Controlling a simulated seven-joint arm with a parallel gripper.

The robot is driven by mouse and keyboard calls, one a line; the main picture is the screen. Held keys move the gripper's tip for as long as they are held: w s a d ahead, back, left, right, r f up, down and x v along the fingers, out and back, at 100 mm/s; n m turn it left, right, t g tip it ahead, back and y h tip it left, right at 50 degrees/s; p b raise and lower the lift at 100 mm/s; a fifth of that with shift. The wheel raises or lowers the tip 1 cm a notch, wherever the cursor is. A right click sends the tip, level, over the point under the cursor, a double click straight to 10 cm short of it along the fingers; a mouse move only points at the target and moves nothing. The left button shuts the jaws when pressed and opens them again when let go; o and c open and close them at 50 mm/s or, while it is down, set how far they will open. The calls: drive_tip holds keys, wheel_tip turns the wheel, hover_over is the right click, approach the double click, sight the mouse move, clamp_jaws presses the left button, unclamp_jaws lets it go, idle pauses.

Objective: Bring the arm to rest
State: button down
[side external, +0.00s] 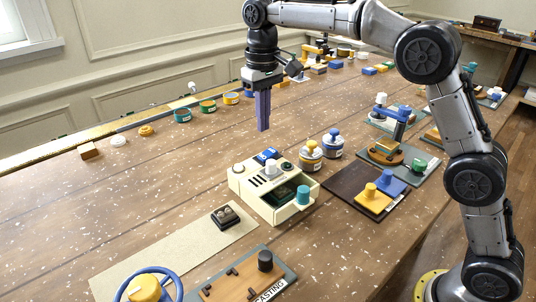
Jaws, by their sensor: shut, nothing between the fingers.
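My gripper (263,112) hangs from my arm in the upper middle of the side external view. Its long purple fingers point down and are together, with nothing seen between them. It is above the wooden table (180,180), behind the cream device (285,205), and looks apart from everything below it. My arm arches from the lower right up to the top of the view and then left to the gripper.
Two jars with knobs (311,155) stand right of the cream device. A dark board (345,187) holds a yellow block (372,197). A blue ring (150,275) and a casting board (245,282) are at the front. Several round tins (208,106) line the back. The left tabletop is mostly clear.

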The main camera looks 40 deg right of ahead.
drive_tip(key=s+d+r+t, duration=0.2)
drive_tip(key=s+d+r, duration=0.1)
drive_tip(key=s+r, duration=0.4)
drive_tip(key=s+d+r+t, duration=0.1)
drive_tip(key=s+d+r, duration=0.3)
drive_tip(key=s, duration=0.6)
drive_tip(key=s+d+f+t, duration=0.1)
drive_tip(key=s+f+t, duration=0.1)
drive_tip(key=s+f, duration=1.2)
drive_tip(key=shift+s+d+t, duration=0.3)
drive_tip(key=shift+s+d, duration=0.05)
drive_tip(key=shift+s, duration=0.6)
